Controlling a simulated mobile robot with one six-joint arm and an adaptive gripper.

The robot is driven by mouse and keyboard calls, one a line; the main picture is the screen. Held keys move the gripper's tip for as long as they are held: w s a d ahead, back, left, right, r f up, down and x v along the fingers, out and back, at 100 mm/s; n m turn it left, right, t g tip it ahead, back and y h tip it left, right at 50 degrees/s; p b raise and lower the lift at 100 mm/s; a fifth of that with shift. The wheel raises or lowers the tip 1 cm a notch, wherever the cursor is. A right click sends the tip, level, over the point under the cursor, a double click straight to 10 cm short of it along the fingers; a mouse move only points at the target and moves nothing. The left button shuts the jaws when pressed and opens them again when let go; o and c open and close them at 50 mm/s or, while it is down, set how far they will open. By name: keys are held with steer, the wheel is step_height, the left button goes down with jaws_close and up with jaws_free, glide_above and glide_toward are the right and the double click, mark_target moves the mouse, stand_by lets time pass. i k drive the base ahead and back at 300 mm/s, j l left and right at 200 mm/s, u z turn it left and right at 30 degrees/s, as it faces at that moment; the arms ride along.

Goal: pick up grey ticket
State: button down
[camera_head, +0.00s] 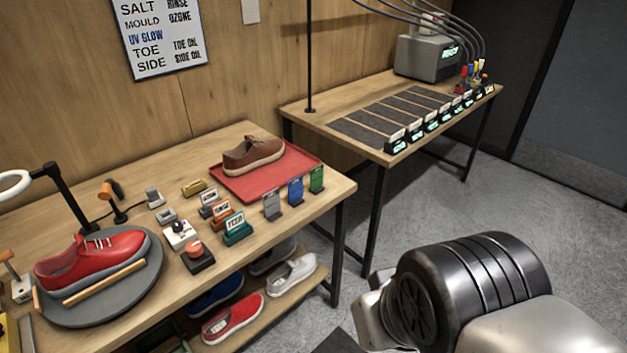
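The grey ticket (272,206) stands upright at the front right of the near wooden table. It is in a row with a blue ticket (296,191) and a green ticket (317,179), and is the leftmost of the three. Nothing touches it from above. Part of my arm, a black and silver link, fills the lower right of the view, apart from the table. My gripper is not in view.
A red tray (295,178) with a brown shoe (253,155) lies behind the tickets. Small labelled holders, one a teal holder (237,229), stand to the left. A red sneaker (92,258) rests on a grey turntable (90,316). Bare tabletop lies around the grey ticket's front.

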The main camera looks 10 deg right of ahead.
mark_target(272, 201)
steer(key=i+j+z, duration=0.1)
steer(key=i+j, duration=0.25)
steer(key=i, duration=0.25)
steer(key=i+j+z, duration=0.1)
steer(key=i+j, duration=0.3)
steer(key=i, duration=0.2)
